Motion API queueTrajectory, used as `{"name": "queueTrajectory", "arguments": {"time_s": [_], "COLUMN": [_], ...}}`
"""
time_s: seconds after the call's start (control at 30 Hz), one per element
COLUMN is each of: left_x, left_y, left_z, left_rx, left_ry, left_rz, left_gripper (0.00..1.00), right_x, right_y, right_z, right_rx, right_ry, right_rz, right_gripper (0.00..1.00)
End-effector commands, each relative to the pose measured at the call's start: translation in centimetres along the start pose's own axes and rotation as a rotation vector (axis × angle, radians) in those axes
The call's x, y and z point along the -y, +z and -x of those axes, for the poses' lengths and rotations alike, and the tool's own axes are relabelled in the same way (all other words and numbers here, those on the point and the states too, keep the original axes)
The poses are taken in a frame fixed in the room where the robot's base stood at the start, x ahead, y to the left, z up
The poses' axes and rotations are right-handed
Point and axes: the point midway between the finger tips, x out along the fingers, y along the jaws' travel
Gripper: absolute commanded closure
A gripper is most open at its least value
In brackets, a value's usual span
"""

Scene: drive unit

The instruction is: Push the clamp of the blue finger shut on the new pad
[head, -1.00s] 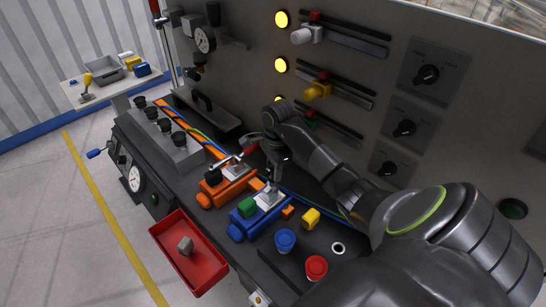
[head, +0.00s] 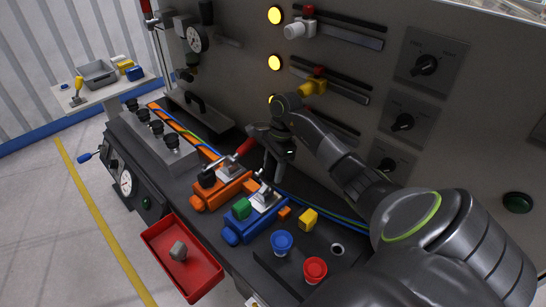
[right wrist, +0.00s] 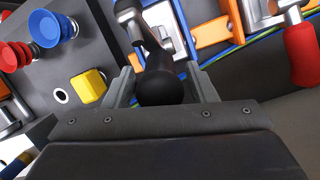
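The blue finger (head: 232,236) lies on the dark bench in the head view, with a green pad (head: 241,209) at its near left end. Its metal clamp (head: 266,199) sits behind the pad, and its lever stands raised. In the right wrist view the lever's black knob (right wrist: 158,90) is between the two fingers of my right gripper (right wrist: 163,88). The fingers are apart, with a gap beside the knob. In the head view my right gripper (head: 274,168) hangs just above and behind the clamp. My left gripper is not in view.
The orange finger (head: 212,195) with a red-handled clamp (head: 245,147) lies close to the left. A yellow block (head: 308,220), a blue cup (head: 282,241) and a red cup (head: 315,268) stand right. A red tray (head: 157,240) holds a grey block (head: 179,250).

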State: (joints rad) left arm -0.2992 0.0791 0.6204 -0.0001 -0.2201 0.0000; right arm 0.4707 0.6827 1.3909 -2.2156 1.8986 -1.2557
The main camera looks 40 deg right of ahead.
Motion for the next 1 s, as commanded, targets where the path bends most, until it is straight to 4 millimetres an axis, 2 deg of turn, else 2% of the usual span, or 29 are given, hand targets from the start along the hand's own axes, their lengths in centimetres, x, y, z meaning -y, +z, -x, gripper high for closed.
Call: {"name": "queueTrajectory", "arguments": {"time_s": [0.2, 0.33, 0.43, 0.53, 0.57, 0.6, 0.7, 1.0], "left_x": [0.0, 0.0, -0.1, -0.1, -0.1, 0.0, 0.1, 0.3], "left_y": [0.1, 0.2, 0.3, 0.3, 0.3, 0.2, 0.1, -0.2], "left_z": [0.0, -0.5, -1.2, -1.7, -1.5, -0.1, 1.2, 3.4], "left_rx": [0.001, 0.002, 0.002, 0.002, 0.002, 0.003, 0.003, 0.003], "left_ry": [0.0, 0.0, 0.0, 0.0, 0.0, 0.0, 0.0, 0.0], "left_rz": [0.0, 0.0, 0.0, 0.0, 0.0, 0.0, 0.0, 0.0], "left_gripper": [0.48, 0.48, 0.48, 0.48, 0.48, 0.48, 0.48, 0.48], "right_x": [0.0, 0.1, 0.0, -0.2, -0.3, -0.5, -0.6, -0.8], "right_y": [0.1, 0.2, 0.5, 1.0, 1.2, 1.5, 1.8, 2.2], "right_z": [0.1, 0.9, 2.3, 4.6, 5.4, 6.4, 7.5, 9.6], "right_rx": [0.0, -0.001, -0.003, -0.002, -0.003, -0.001, 0.0, 0.0], "right_ry": [-0.001, -0.006, -0.007, -0.007, -0.007, -0.002, -0.001, 0.0], "right_rz": [0.001, 0.003, 0.004, 0.004, 0.003, 0.0, 0.0, 0.0], "right_gripper": [0.49, 0.49, 0.49, 0.49, 0.49, 0.49, 0.49, 0.49]}}
